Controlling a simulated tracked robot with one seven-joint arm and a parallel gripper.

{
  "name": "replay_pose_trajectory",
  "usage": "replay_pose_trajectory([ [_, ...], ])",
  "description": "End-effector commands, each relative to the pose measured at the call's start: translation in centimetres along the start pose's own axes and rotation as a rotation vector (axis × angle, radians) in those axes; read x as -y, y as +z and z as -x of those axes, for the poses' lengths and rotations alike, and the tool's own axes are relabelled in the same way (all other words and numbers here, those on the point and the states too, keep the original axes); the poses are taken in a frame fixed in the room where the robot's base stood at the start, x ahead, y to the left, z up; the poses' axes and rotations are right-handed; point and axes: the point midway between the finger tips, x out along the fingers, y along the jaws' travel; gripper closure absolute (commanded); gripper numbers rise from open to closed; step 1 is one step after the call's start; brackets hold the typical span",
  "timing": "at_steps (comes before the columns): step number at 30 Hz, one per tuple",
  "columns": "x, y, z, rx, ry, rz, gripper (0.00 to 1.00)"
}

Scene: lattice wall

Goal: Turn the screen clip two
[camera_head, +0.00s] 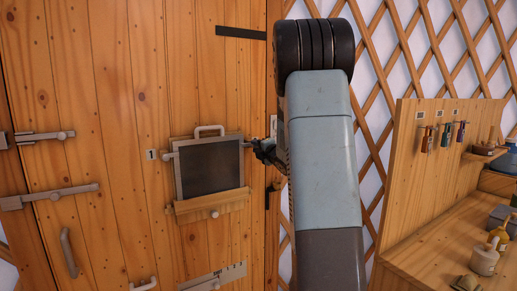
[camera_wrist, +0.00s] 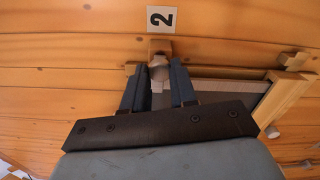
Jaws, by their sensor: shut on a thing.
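The dark screen (camera_head: 209,171) in a grey frame hangs on the plank door, with a handle on top and a wooden ledge along its bottom. Clip one sits at its left edge beside the label 1 (camera_head: 151,155). My gripper (camera_head: 257,147) is at the screen's right edge, partly hidden by my arm. In the wrist view, screen clip two (camera_wrist: 159,67) is a small pale piece on a wooden block below the label 2 (camera_wrist: 160,18). Both fingers of my gripper (camera_wrist: 158,76) are shut on it. Part of the screen (camera_wrist: 222,95) shows to the right of the fingers.
Metal bolts (camera_head: 52,196) and a curved handle (camera_head: 68,253) are on the door at the left. A wooden bench (camera_head: 450,240) with bottles (camera_head: 484,260) and a pegboard (camera_head: 440,150) stands at the right. A lattice wall (camera_head: 400,45) is behind my arm.

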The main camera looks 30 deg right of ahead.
Motion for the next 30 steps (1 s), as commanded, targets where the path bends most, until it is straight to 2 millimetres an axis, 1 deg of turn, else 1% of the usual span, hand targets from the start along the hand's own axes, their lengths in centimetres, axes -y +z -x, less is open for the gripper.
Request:
replay_pose_trajectory([
  [1,0.53,-0.44,-0.01,-0.007,-0.010,0.011,1.00],
  [8,0.59,-0.43,0.00,-0.007,-0.011,0.043,1.00],
  [19,0.66,-0.42,0.01,-0.007,-0.013,0.044,1.00],
  [20,0.65,-0.42,0.01,-0.007,-0.012,0.044,0.71],
  [27,0.39,-0.24,-0.01,-0.004,-0.007,0.045,0.48],
  [30,0.30,-0.18,0.00,-0.003,-0.006,0.045,0.48],
])
